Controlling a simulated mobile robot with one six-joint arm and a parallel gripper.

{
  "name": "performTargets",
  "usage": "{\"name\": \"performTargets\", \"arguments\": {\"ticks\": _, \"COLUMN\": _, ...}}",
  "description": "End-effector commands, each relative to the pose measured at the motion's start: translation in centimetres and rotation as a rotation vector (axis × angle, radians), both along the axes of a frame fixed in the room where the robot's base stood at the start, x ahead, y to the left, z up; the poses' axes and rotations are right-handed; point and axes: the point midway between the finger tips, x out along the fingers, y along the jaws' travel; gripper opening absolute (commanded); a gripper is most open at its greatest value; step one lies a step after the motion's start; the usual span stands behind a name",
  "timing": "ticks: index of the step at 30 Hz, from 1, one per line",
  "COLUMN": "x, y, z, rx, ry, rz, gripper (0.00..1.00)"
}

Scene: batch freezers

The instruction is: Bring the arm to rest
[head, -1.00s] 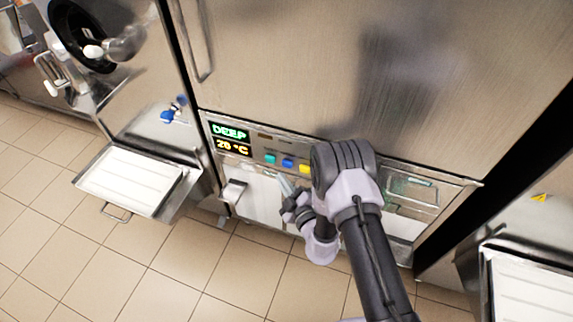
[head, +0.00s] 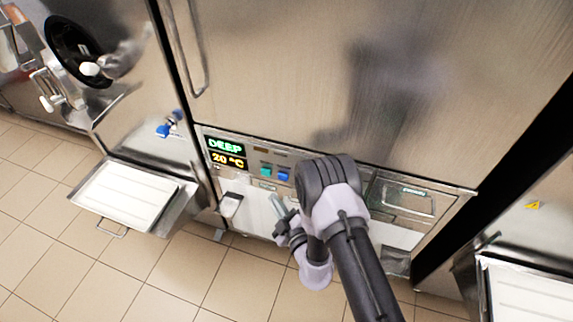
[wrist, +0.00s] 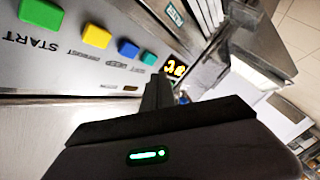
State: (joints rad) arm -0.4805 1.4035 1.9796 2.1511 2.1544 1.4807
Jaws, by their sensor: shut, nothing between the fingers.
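My gripper (head: 279,208) is in front of the lower panel of the freezer cabinet (head: 290,70), below its display (head: 226,152) reading DEEP and 20 °C. Its fingers are together with nothing visible between them. My arm crosses the lower middle of the head view and hides part of the control panel. In the wrist view the fingers (wrist: 160,92) point toward the panel's button row. A green START button (wrist: 41,14), a yellow button (wrist: 97,36), a blue button (wrist: 129,49) and a teal button (wrist: 149,58) show there.
A freezer machine with a white tray (head: 128,195) stands at the left. Another white tray (head: 520,290) is at the lower right. A white handle-like part (head: 230,204) sits below the display. Tiled floor (head: 110,270) is clear at the lower left.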

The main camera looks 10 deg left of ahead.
Motion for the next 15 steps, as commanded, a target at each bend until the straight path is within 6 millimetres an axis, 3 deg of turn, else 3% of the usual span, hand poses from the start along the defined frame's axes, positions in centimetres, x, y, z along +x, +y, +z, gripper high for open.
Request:
{"name": "performTargets", "arguments": {"ticks": 4, "x": 0.1, "y": 0.2, "z": 0.4, "rx": -0.002, "ry": -0.009, "rz": 0.009, "gripper": 0.00}}
{"name": "performTargets", "arguments": {"ticks": 5, "x": 0.2, "y": 0.6, "z": 1.2, "rx": -0.006, "ry": -0.024, "rz": 0.025, "gripper": 0.00}}
{"name": "performTargets", "arguments": {"ticks": 7, "x": 0.5, "y": 2.1, "z": 4.7, "rx": -0.033, "ry": -0.101, "rz": 0.108, "gripper": 0.00}}
{"name": "performTargets", "arguments": {"ticks": 8, "x": 0.5, "y": 3.0, "z": 7.0, "rx": -0.055, "ry": -0.159, "rz": 0.163, "gripper": 0.00}}
{"name": "performTargets", "arguments": {"ticks": 11, "x": -1.4, "y": 5.7, "z": 16.9, "rx": -0.179, "ry": -0.462, "rz": 0.407, "gripper": 0.00}}
{"name": "performTargets", "arguments": {"ticks": 12, "x": -3.1, "y": 6.1, "z": 20.9, "rx": -0.250, "ry": -0.621, "rz": 0.515, "gripper": 0.00}}
{"name": "performTargets", "arguments": {"ticks": 14, "x": -6.7, "y": 5.7, "z": 26.3, "rx": -0.384, "ry": -0.905, "rz": 0.675, "gripper": 0.00}}
{"name": "performTargets", "arguments": {"ticks": 15, "x": -9.5, "y": 4.7, "z": 29.0, "rx": -0.489, "ry": -1.114, "rz": 0.779, "gripper": 0.00}}
